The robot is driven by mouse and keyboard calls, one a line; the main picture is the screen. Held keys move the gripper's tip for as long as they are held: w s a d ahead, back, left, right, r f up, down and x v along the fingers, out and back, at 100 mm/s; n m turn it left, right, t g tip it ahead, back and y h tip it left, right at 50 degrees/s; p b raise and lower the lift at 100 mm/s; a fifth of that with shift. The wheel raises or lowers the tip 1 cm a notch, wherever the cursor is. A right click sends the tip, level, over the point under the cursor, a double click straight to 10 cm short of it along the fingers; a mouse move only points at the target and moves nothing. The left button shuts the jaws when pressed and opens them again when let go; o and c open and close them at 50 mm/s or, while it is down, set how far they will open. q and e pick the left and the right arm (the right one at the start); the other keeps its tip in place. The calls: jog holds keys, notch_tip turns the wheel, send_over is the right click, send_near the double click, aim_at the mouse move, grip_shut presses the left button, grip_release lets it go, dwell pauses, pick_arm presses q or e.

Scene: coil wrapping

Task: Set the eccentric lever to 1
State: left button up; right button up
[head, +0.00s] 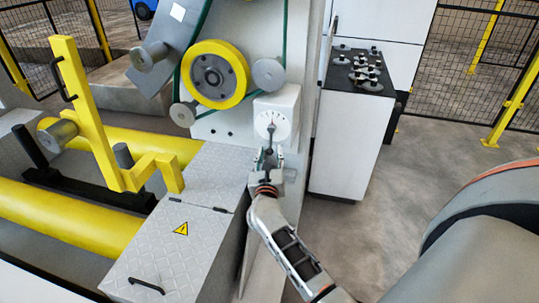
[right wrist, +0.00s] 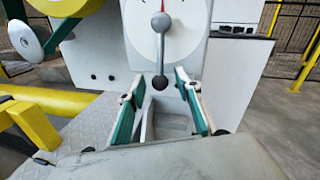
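The eccentric lever (right wrist: 161,50) is a grey metal handle with a dark ball at its lower end. It hangs straight down over a white round dial (right wrist: 190,25) with a red mark at the top. In the head view the dial (head: 264,122) is on the front of a white box. My right gripper (head: 267,158) is just below and in front of the dial. In the right wrist view its green-padded fingers (right wrist: 159,80) are spread wide, one on each side of the ball, with clear gaps. The dial's numbers cannot be read. My left gripper is not in view.
A tread-plate cover (head: 170,240) and a yellow frame (head: 85,110) stand to the left. A white cabinet (head: 345,145) is to the right. Open floor lies at the lower right.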

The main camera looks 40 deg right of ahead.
grip_shut()
jog(key=shift+r, duration=0.15)
jog(key=p, duration=0.1)
jog(key=r+n+p, duration=0.1)
jog(key=p, duration=0.1)
jog(key=shift+s+d+n+p, duration=0.3)
jog(key=shift+s+d, duration=0.05)
jog(key=shift+s, duration=0.05)
jog(key=shift+s+d+n+p, duration=0.15)
jog(key=shift+n+p, duration=0.15)
jog(key=shift+p, duration=0.25)
jog(key=shift+s+d+n+g+p, duration=0.3)
jog(key=shift+n+p, duration=0.3)
jog(key=shift+p, duration=0.35)
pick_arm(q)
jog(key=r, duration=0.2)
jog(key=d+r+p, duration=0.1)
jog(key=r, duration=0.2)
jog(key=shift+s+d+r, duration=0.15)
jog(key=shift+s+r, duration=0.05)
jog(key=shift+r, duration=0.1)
pick_arm(e)
jog(key=shift+s+d+f+n, duration=0.1)
jog(key=shift+s+f+n, duration=0.2)
jog(key=shift+n, duration=0.1)
